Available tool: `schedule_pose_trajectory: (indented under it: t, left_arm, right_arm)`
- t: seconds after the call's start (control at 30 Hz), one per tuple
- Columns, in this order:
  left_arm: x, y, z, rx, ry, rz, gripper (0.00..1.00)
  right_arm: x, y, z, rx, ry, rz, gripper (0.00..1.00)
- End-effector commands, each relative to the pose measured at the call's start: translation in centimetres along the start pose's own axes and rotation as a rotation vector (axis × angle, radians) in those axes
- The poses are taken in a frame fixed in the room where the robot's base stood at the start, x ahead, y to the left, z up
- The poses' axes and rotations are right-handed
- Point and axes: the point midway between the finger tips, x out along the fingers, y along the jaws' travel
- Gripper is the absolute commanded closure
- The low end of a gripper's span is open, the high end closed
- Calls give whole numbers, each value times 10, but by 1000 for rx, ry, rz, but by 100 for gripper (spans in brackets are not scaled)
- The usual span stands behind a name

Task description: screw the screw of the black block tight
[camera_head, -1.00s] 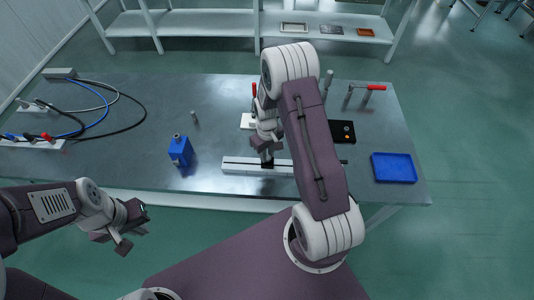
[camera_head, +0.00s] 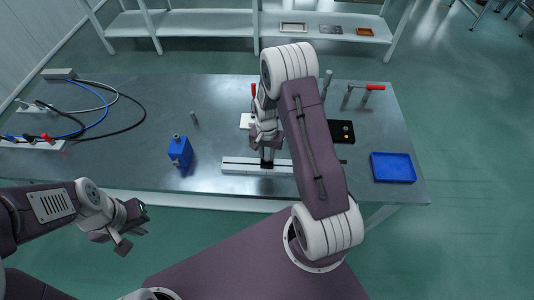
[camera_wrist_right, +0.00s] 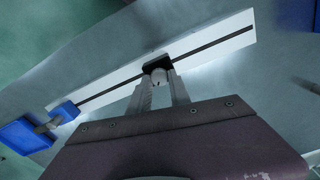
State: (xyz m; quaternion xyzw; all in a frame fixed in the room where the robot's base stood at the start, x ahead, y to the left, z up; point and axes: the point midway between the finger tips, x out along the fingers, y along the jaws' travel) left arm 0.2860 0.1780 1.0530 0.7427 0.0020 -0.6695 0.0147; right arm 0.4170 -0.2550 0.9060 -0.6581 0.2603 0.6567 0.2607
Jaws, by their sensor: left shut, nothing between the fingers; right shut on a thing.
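The black block (camera_head: 267,164) sits on the slot of a white rail (camera_head: 240,165) on the bench. It also shows in the right wrist view (camera_wrist_right: 156,61), just beyond my right fingertips. My right gripper (camera_head: 267,156) points down above the block. In the right wrist view, its fingers (camera_wrist_right: 160,80) are shut on a small, light, round part, the screw (camera_wrist_right: 158,74), at the block. The screw's thread is hidden. My left gripper (camera_head: 124,240) is shut and empty, off the bench's front edge at lower left.
A blue block (camera_head: 179,152) stands left of the rail and a blue tray (camera_head: 393,167) lies at the right. A black plate (camera_head: 341,131) and a red-handled clamp (camera_head: 370,88) are behind. Cables (camera_head: 105,105) cover the left end.

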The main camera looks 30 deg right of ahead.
Motion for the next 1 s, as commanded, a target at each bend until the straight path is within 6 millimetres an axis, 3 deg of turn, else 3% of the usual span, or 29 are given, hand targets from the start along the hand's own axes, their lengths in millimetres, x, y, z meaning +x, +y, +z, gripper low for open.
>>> schedule_pose_trajectory:
  t: [0.6, 1.0]
  left_arm:
    - [-1, 0, 0, 0, 0, 0, 100]
    - [-2, 0, 0, 0, 0, 0, 100]
  right_arm:
    - [2, 3, 4, 568, -8, 9, 100]
    - [2, 3, 4, 810, -7, 10, 100]
